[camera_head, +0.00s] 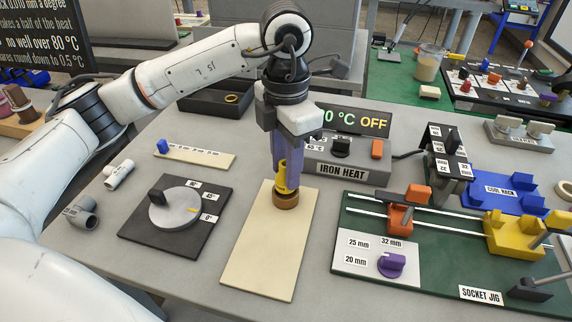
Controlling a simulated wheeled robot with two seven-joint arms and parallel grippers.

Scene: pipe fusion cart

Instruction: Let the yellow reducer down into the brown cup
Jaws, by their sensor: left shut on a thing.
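The yellow reducer (282,178) is upright between the fingers of my left gripper (287,172), which is shut on it. The brown cup (285,200) stands on the cream board (262,255), directly under the reducer. The reducer's lower end meets the cup's rim in the picture. Whether it is inside the cup or just above it I cannot tell. The gripper fingers point straight down and hide part of the reducer. My right gripper is not in view.
A dial on a dark plate (134,228) lies left of the board. The iron heat box (340,172) stands close behind, and the green socket jig (450,278) is at right. Grey pipe fittings (82,212) lie at far left. The board's front part is clear.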

